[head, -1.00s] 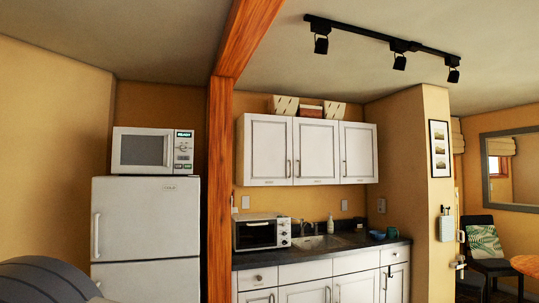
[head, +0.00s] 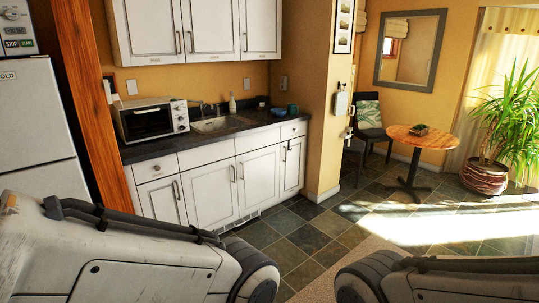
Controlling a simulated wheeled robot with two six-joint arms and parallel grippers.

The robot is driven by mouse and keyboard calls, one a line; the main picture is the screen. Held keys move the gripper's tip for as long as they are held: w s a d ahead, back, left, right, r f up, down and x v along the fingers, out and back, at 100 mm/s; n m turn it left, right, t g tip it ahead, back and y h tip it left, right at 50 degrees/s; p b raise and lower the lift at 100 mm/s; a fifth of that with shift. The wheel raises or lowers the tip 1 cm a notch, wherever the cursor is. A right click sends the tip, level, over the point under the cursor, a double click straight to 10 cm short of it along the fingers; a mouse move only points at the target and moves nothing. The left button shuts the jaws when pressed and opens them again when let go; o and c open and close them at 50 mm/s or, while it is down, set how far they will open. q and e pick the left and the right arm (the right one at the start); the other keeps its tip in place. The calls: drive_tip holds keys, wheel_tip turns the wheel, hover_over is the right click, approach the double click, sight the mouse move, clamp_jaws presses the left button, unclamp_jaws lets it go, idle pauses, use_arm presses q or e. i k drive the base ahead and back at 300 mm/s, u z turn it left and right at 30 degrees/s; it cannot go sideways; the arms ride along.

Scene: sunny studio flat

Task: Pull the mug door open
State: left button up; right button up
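Three white upper cabinet doors, left (head: 150,28), middle (head: 212,25) and right (head: 262,25), hang shut above the counter, their tops cut off. Small labels sit along their lower edges, too small to read. White lower doors (head: 163,200), (head: 212,195), (head: 258,178) and (head: 293,163) stand shut below the counter. I cannot tell which one is the mug door. My two arms show along the bottom edge, apart from the cabinets. Neither gripper is in view.
A toaster oven (head: 152,120), a sink (head: 220,123) and a teal cup (head: 293,109) are on the dark counter (head: 190,140). A wooden post (head: 92,95) stands beside the fridge (head: 35,120). A round table (head: 422,137), chair (head: 368,116) and plant (head: 505,125) are right. The tiled floor (head: 320,240) ahead is clear.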

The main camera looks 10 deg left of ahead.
sight(149, 32)
drive_tip(key=u, duration=0.55)
drive_tip(key=i, duration=2.1)
drive_tip(key=u, duration=0.35)
drive_tip(key=i, duration=2)
drive_tip(key=z, duration=0.25)
